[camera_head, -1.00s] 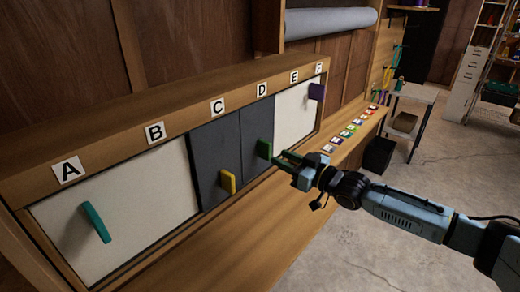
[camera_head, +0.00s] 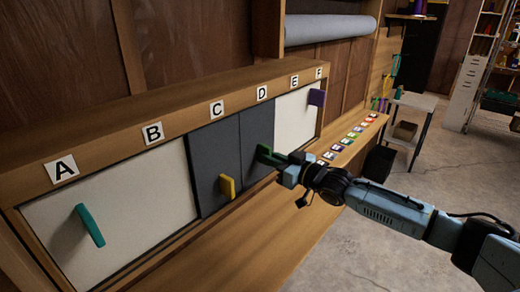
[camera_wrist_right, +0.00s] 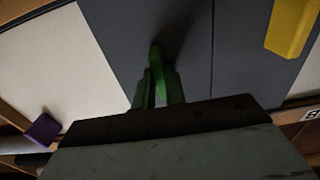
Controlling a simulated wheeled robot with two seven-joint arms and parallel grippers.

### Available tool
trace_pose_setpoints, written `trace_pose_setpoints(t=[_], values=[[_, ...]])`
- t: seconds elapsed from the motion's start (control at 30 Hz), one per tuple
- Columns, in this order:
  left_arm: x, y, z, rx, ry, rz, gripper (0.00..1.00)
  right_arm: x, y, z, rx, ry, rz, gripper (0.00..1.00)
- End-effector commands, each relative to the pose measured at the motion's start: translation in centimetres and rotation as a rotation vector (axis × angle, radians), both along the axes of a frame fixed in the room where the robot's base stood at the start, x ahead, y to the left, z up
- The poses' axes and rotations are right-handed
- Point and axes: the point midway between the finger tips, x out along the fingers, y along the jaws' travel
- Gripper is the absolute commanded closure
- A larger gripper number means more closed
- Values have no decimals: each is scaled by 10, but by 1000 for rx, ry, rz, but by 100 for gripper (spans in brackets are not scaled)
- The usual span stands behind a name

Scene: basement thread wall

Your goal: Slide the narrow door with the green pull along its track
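In the right wrist view, the green pull (camera_wrist_right: 157,62) stands between the two fingers (camera_wrist_right: 158,92), one on each side. I cannot tell whether they press on it. My left gripper is not in view.
A dark door with a yellow pull (camera_head: 227,187) adjoins on the left. White doors with a teal pull (camera_head: 90,225) and a purple pull (camera_head: 317,97) flank them. A wooden ledge (camera_head: 245,235) runs below, with coloured cards (camera_head: 347,141) farther along.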

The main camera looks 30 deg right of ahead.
Motion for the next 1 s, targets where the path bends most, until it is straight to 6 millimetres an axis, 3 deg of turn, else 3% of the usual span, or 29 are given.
trace_pose_setpoints(t=[0.27, 0.4, 0.6, 1.0], values=[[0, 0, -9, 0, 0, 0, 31, 5, -11, -1, -6, -5, 0, 100], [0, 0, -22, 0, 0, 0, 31, 12, -31, -1, -7, -5, -4, 100], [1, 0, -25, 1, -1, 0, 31, 23, -56, 1, -6, -5, -4, 100], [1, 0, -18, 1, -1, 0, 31, 45, -107, 2, -1, -2, -4, 100]])
